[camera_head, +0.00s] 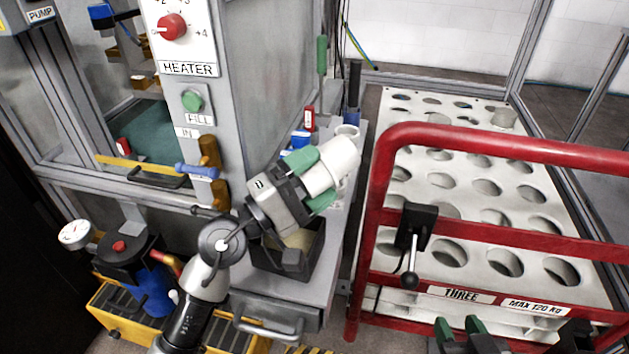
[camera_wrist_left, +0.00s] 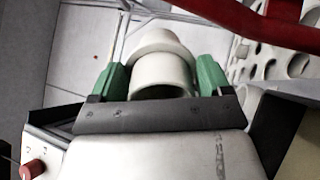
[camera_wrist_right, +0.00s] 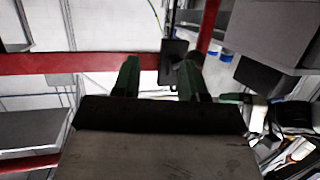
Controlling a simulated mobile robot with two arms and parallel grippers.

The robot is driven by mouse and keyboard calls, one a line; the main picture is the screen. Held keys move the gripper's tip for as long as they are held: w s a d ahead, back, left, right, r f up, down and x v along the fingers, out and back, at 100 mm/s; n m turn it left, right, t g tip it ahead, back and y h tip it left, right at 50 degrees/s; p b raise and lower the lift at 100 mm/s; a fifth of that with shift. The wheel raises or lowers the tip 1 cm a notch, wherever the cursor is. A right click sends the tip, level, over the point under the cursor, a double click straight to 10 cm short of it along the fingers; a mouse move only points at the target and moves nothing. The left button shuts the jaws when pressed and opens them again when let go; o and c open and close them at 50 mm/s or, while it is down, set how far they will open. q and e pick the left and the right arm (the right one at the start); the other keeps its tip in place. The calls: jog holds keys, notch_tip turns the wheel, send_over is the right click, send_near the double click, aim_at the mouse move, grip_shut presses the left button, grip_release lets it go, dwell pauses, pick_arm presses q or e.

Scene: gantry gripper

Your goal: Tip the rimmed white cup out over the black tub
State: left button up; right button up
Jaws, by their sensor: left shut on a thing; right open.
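The rimmed white cup (camera_head: 340,160) is in my left gripper (camera_head: 315,178), whose green fingers are shut on its sides. It is tilted, with its wider end up and to the right. The left wrist view shows the cup (camera_wrist_left: 163,68) between the two fingers (camera_wrist_left: 160,82). I cannot see what is inside it. The black tub (camera_head: 314,260) stands on the grey bench below my left gripper, partly hidden by it, with something beige inside. The cup is above and to the right of the tub. My right gripper (camera_head: 459,330) is open and empty at the bottom; its fingers show in the right wrist view (camera_wrist_right: 160,80).
A red rail (camera_head: 500,145) and a white rack with round holes (camera_head: 465,185) stand on the right. Small items, including a red-capped one (camera_head: 309,118), stand behind the cup. A yellow crate (camera_head: 120,325) is at lower left.

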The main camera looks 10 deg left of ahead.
jog(key=shift+w+a+r+t+y+b, duration=0.2)
jog(key=shift+r+t+y+b, duration=0.05)
jog(key=shift+r+t, duration=0.55)
jog(key=shift+w+a+r+t+y+b, duration=0.2)
jog(key=shift+w+r+t+y+b, duration=0.1)
jog(key=shift+r+t, duration=0.45)
jog(key=shift+w+a+r+t+y+b, duration=0.15)
jog(key=shift+a+r+t+y+b, duration=0.1)
jog(key=shift+r+t, duration=0.55)
jog(key=shift+r, duration=0.1)
dwell(0.5)
